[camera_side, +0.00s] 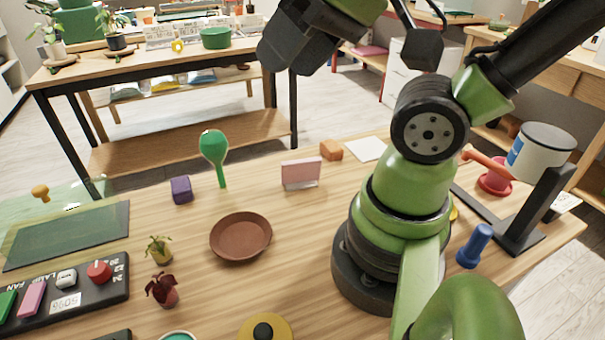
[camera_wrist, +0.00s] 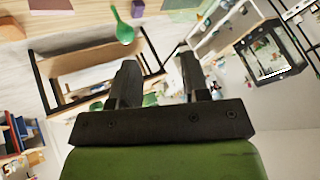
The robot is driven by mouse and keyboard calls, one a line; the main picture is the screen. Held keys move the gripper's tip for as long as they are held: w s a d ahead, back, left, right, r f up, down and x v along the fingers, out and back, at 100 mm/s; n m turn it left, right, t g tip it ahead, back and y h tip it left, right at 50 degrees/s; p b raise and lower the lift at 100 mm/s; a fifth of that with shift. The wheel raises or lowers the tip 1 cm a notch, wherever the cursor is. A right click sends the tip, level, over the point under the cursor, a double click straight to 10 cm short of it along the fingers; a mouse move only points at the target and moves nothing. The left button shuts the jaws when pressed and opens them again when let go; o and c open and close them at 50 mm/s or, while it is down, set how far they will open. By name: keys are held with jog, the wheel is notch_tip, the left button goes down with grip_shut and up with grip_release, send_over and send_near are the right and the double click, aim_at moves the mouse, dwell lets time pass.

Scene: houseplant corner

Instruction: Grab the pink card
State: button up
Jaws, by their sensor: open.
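The pink card (camera_side: 301,172) stands upright in a small pale holder on the wooden table, right of the green spoon-shaped thing (camera_side: 214,150). In the wrist view what looks like the card (camera_wrist: 50,5) is cut off at the top left edge. My gripper (camera_side: 283,55) is raised high above the table, well away from the card, in the side view. In the wrist view its two dark fingers (camera_wrist: 158,66) are apart with nothing held between them.
A purple cube (camera_side: 181,190) and a brown saucer (camera_side: 241,237) are to the left of the card. An orange block (camera_side: 331,150) and a white sheet (camera_side: 366,149) lie behind it. A control panel (camera_side: 75,285) and small plants (camera_side: 159,249) are at front left.

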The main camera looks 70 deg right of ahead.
dwell(0.4)
jog(key=n+g+h, duration=0.6)
jog(key=n+g, duration=0.4)
send_near(300, 161)
notch_tip(300, 161, down, 2)
jog(key=shift+h, duration=0.3)
jog(key=x, duration=0.5)
jog(key=shift+s+d, duration=0.1)
jog(key=shift+d, duration=0.05)
jog(key=shift+x, duration=2.9)
jog(key=shift+s, duration=0.1)
grip_shut()
